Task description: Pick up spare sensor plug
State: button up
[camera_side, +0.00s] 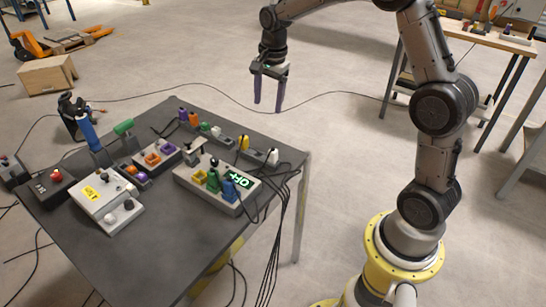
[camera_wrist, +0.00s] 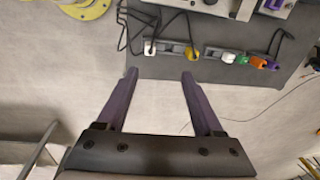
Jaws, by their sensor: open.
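I cannot tell which plug is the spare sensor plug. A row of plugs stands in holders along the table's back edge. Purple (camera_side: 182,113), orange (camera_side: 194,118) and green (camera_side: 206,128) plugs are at its left, and yellow (camera_side: 244,142) and white (camera_side: 272,157) plugs at its right.
The dark table (camera_side: 150,250) also holds a grey socket block (camera_side: 217,186) with an "OPL"-like green display, a white box with yellow label (camera_side: 105,199) and a blue-handled tool (camera_side: 88,132). Black cables (camera_side: 284,215) hang off its right side. Space around my gripper is clear.

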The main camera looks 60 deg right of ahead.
jog(key=g, duration=0.2)
send_over(273, 148)
notch_tip(273, 148, down, 8)
jog(key=shift+m, duration=0.3)
jog(key=f, duration=0.6)
jog(key=shift+s+f, duration=0.25)
jog(key=shift+s, duration=0.1)
jog(key=shift+w+f, duration=0.2)
jog(key=shift+f, duration=1.4)
jog(key=shift+w+f, duration=0.2)
jog(key=shift+f, duration=1.35)
grip_shut()
